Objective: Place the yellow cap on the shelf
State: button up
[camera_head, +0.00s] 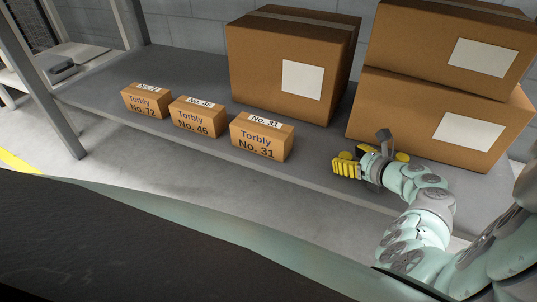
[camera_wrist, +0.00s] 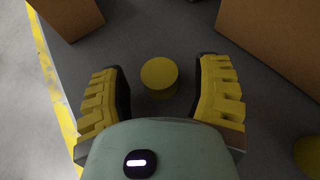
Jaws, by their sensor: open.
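A yellow cap (camera_wrist: 159,74), a short cylinder with a round flat top, stands upright on the grey shelf (camera_wrist: 150,25). It lies between the tips of my gripper (camera_wrist: 163,82) in the wrist view, with a visible gap on both sides. My gripper is open and neither finger touches the cap. In the head view my gripper (camera_head: 350,161) is over the front right part of the shelf (camera_head: 200,72), and its fingers largely hide whatever is between them. A second yellow round thing (camera_wrist: 309,156) is cut off at the wrist view's right edge.
Three small labelled boxes, No. 72 (camera_head: 146,103), No. 46 (camera_head: 197,120) and No. 31 (camera_head: 262,141), stand along the shelf's front. A large carton (camera_head: 257,70) and two stacked cartons (camera_head: 400,110) stand behind. A grey post (camera_head: 47,85) rises at left.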

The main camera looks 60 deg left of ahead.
jog(key=shift+d+r, duration=0.15)
jog(key=shift+r, duration=0.15)
jog(key=p+v, duration=0.6)
jog(key=v, duration=0.5)
jog(key=shift+p, duration=0.3)
jog(key=shift+s+d, duration=0.1)
jog(key=shift+d, duration=0.3)
